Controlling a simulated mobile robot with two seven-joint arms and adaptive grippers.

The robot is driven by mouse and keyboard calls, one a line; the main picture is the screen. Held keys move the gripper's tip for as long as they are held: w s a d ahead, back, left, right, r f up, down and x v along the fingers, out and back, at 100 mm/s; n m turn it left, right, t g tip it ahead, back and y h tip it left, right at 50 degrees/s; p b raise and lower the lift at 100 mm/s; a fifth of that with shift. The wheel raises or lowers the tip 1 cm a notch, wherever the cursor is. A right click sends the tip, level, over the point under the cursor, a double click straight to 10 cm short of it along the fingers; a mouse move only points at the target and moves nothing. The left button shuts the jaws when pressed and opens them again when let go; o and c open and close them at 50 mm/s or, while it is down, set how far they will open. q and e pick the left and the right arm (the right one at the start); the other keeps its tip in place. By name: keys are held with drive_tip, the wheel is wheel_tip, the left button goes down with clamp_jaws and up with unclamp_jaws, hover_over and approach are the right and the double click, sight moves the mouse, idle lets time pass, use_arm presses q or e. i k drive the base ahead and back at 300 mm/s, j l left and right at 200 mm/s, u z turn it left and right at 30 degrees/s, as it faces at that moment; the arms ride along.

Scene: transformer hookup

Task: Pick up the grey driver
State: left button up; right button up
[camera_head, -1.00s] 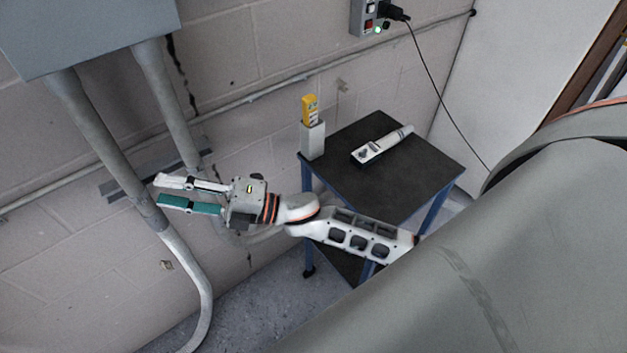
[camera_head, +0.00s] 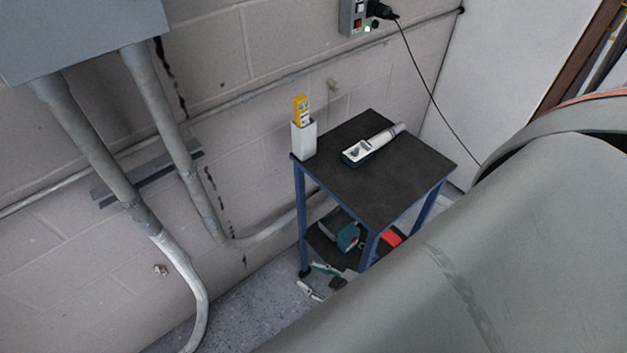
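A grey-and-white hand tool, which looks like the grey driver (camera_head: 372,146), lies on the dark top of the small cart (camera_head: 400,180). Its narrower grey end points to the upper right. My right gripper (camera_head: 311,278) is low in front of the cart, below the top and left of its front leg. Its green and white fingers are spread apart with nothing between them. The rest of that arm is hidden behind a large grey shape at lower right. My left gripper is not in view.
A yellow device (camera_head: 301,107) stands in a white holder (camera_head: 304,139) at the cart's left corner. The lower shelf holds a teal item (camera_head: 347,238) and a red item (camera_head: 391,239). Conduits (camera_head: 95,150) run along the wall. A black cord (camera_head: 437,107) hangs behind the cart.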

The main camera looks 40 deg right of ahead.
sight(380, 139)
drive_tip(key=z, duration=1.55)
